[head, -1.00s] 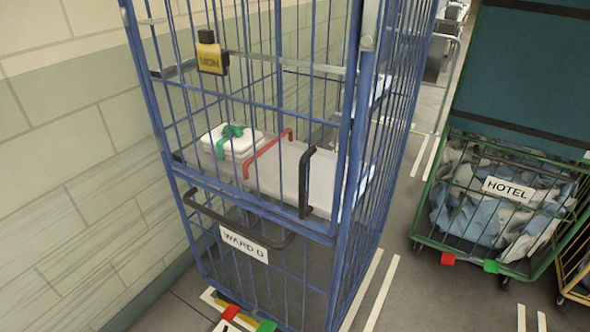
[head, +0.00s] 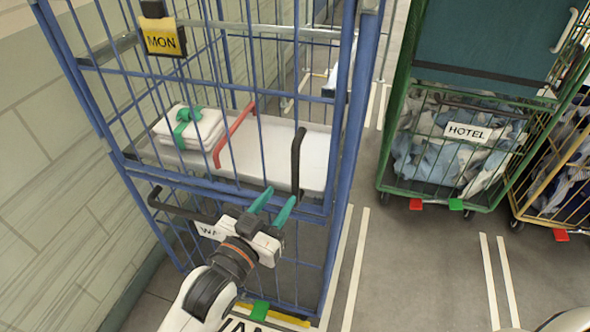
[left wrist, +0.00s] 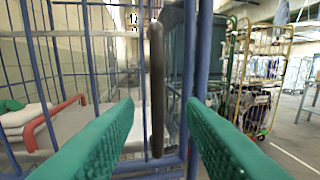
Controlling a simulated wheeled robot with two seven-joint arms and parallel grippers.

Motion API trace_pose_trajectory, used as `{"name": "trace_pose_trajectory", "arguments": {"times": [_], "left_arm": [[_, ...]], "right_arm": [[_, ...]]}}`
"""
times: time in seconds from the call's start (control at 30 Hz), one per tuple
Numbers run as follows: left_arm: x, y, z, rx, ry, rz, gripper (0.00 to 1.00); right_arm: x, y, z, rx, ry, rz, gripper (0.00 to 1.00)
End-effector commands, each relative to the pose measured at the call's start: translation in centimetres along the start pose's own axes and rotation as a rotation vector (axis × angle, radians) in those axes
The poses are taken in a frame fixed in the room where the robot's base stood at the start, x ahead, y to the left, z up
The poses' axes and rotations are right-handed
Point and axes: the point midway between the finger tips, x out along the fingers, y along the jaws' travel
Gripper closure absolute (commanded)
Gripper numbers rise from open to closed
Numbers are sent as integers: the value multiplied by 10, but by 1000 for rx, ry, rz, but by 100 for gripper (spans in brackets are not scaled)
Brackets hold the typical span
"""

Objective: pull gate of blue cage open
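The blue cage (head: 345,130) stands in front of me, its barred gate (head: 235,60) facing me and looking shut. A black upright handle (head: 297,160) is on the gate's right side; in the left wrist view the handle (left wrist: 156,90) stands between and beyond the fingers. My left gripper (head: 272,200) is open, with teal fingers pointing at the gate just below and left of the handle in the head view. The left gripper (left wrist: 160,120) holds nothing. A lower black bar handle (head: 165,205) is partly behind my arm. My right gripper is not in view.
A green cage labelled HOTEL (head: 465,205) and a yellow cage (head: 520,200) stand right. A wall (head: 40,160) is close left. Floor is clear front right.

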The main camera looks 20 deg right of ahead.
Motion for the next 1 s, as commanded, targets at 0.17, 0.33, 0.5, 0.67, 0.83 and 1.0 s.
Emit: {"name": "trace_pose_trajectory", "arguments": {"times": [0.17,0.33,0.5,0.67,0.83,1.0], "left_arm": [[39,0,3,1,0,1,64],[66,0,1,1,2,1,64],[80,0,0,0,1,0,64],[84,0,-1,1,2,1,64],[84,0,-1,1,1,1,64],[84,0,-1,1,1,1,87]], "right_arm": [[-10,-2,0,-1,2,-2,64],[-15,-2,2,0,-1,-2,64],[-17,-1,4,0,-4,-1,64],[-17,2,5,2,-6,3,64],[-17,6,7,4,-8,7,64],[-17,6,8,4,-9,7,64]]}}
